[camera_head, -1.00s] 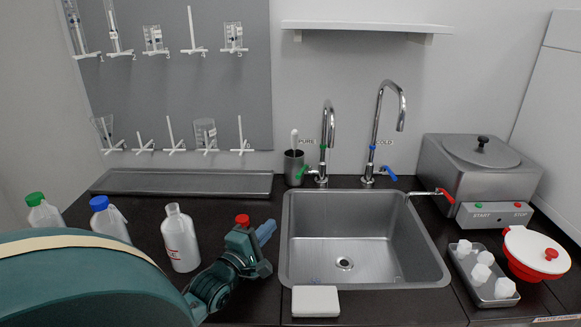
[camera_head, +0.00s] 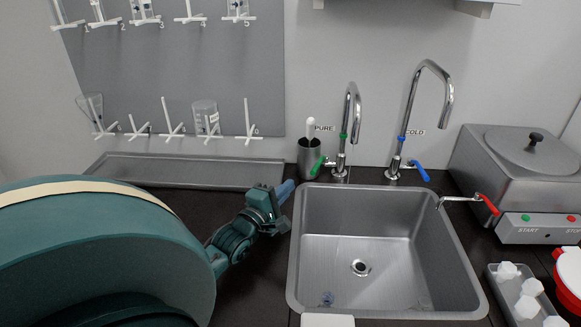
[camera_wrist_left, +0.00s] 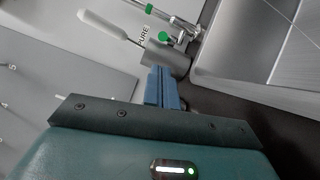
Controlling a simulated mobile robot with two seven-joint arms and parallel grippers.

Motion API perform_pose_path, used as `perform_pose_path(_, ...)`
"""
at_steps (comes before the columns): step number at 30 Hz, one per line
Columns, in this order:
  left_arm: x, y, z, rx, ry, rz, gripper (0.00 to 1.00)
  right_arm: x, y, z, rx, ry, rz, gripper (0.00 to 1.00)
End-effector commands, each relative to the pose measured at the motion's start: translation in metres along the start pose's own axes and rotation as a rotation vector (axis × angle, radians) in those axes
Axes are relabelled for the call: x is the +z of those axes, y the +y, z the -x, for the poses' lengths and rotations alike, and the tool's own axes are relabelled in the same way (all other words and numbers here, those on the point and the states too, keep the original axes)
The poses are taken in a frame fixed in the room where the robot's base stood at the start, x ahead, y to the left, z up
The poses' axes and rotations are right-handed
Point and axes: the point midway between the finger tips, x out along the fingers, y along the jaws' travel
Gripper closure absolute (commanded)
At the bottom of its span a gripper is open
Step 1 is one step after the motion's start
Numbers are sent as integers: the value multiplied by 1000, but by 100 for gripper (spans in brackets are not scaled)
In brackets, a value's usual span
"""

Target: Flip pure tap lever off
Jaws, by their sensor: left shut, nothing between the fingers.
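My left gripper (camera_head: 286,190) is shut and empty, left of the sink's back corner, below and apart from the lever. In the left wrist view the shut blue fingers (camera_wrist_left: 161,88) point at the metal cup (camera_wrist_left: 166,58), and the green lever end (camera_wrist_left: 163,36) shows just beyond it. My right gripper is not in view.
The cold tap (camera_head: 418,120) with a blue lever stands to the right. The steel sink (camera_head: 350,240) lies in front. A distiller (camera_head: 520,185) with a red-handled spout is at the right. A long tray (camera_head: 190,170) and a peg board (camera_head: 180,70) are at the back left.

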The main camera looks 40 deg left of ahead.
Motion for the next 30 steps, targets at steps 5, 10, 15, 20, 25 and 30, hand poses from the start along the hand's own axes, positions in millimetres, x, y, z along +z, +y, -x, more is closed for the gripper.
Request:
perform_pose_path(5,0,2,-35,3,0,-2,100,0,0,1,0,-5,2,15)
perform_pose_path(10,0,1,-63,1,0,-1,100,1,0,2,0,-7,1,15)
perform_pose_path(15,0,1,-79,1,0,-2,100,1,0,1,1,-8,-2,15)
perform_pose_path(20,0,0,-83,-1,-1,-1,100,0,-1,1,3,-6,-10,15)
perform_pose_path(25,0,0,-82,-1,-1,-1,100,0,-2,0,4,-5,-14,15)
perform_pose_path(30,4,-2,-84,0,1,2,100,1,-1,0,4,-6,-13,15)
